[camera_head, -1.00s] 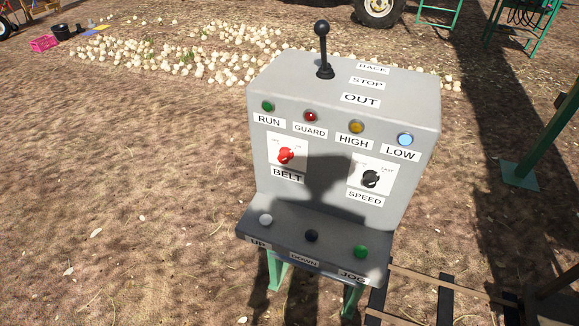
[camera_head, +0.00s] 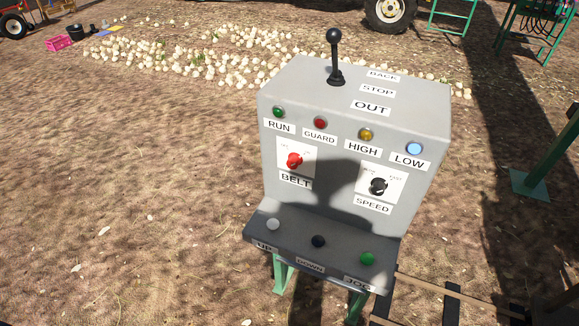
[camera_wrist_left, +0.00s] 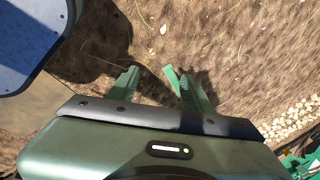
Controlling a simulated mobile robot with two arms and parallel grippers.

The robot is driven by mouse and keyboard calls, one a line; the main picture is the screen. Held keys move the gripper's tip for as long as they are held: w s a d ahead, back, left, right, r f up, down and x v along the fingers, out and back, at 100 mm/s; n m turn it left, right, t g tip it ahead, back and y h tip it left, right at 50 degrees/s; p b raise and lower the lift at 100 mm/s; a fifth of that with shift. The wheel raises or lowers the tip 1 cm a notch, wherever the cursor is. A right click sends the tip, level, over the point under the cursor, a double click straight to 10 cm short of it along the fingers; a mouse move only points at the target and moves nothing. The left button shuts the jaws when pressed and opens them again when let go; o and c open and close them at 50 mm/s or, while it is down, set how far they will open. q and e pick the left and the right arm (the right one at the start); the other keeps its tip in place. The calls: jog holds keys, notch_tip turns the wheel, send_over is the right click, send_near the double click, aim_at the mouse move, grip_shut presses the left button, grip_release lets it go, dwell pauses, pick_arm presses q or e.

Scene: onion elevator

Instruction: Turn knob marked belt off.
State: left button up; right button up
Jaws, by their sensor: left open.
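The red knob (camera_head: 294,160) sits on a white plate above the label BELT (camera_head: 295,181), on the left of the grey control box (camera_head: 410,115). Marks at the plate's top are too small to read, and I cannot tell which one the knob points to. My left gripper (camera_wrist_left: 150,82) shows in the left wrist view, its two green fingers apart with only bare ground between and beyond them. Neither gripper shows in the head view, and nothing touches the knob there. My right gripper is in neither view.
A black SPEED knob (camera_head: 379,186) is right of the red knob. Several lamps line the panel above, and white, black and green buttons (camera_head: 367,258) sit on the ledge below. A black lever (camera_head: 335,55) stands on top. Open soil (camera_head: 120,180) lies to the left.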

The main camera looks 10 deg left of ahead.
pick_arm(q)
jog(key=w+r+m+t, duration=0.3)
jog(key=w+r+m, duration=0.2)
jog(key=w+r, duration=0.7)
jog(key=m+t+h+p, duration=0.3)
jog(key=m+t, duration=0.7)
jog(key=m, duration=1.3)
send_near(291, 166)
jog(key=w+h+b, duration=0.1)
jog(key=w+b, duration=0.1)
jog(key=w, duration=0.2)
jog(key=w+p, duration=0.1)
jog(key=w, duration=0.1)
jog(key=w+d, duration=0.1)
jog(key=w, duration=0.1)
jog(key=shift+w+p, duration=0.3)
jog(key=shift+w, duration=0.1)
jog(key=shift+f, duration=0.1)
grip_shut()
